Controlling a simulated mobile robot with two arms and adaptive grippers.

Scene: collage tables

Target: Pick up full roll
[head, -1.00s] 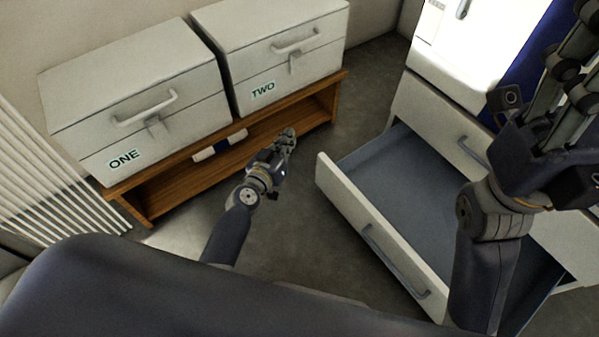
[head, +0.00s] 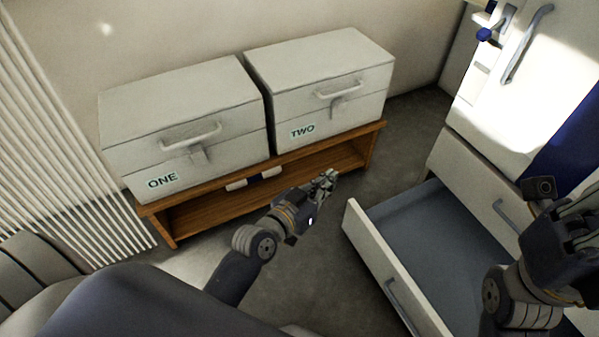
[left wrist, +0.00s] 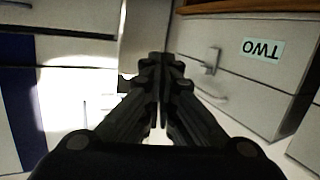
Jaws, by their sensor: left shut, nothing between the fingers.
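I cannot make out a full roll for certain in either view. Two small whitish objects, one at the left (head: 236,184) and one at the right (head: 271,172), show in the open shelf of the wooden bench; what they are is unclear. My left gripper (head: 328,182) is shut and empty, in front of the bench's right part and above the floor. Its closed fingers also show in the left wrist view (left wrist: 159,72). My right gripper (head: 575,225) is at the right edge, partly cut off, and its finger state is unclear.
White boxes marked ONE (head: 185,125) and TWO (head: 325,85) stand on the wooden bench (head: 372,150). An open, seemingly empty drawer (head: 385,265) juts out at the right, below a white cabinet (head: 535,85). Bare floor (head: 310,265) lies between bench and drawer.

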